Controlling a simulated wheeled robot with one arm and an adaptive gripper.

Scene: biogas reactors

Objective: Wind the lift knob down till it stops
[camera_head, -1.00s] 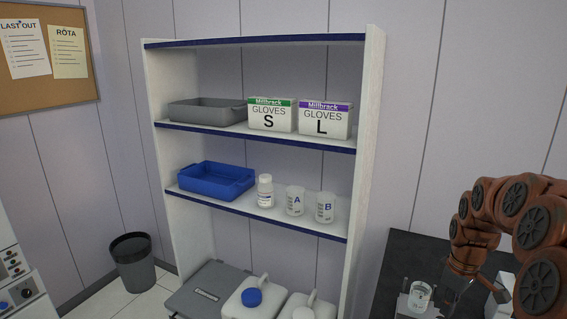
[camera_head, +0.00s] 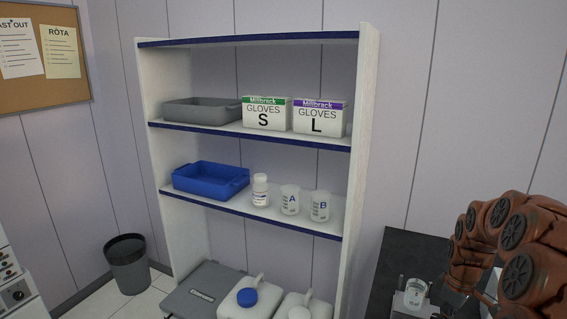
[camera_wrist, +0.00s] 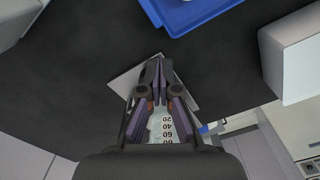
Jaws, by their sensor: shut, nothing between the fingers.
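I cannot make out the lift knob for certain in either view. In the wrist view, my gripper (camera_wrist: 161,68) is shut and empty, its dark fingers over a pale flat plate (camera_wrist: 124,82) on the black worktop. A clear beaker with printed graduations (camera_wrist: 166,126) shows behind and partly hidden by the fingers. A small blue part (camera_wrist: 204,129) shows to the right of it, too little to identify. My fingertips cannot be made out there.
The black worktop (camera_head: 403,252) is at the lower right, beside a shelf unit (camera_head: 357,135) with trays, glove boxes, a bottle and cups. The wrist view shows a blue tray (camera_wrist: 187,12) at the top and a white block (camera_wrist: 303,70) at right. Bare worktop lies left of my gripper.

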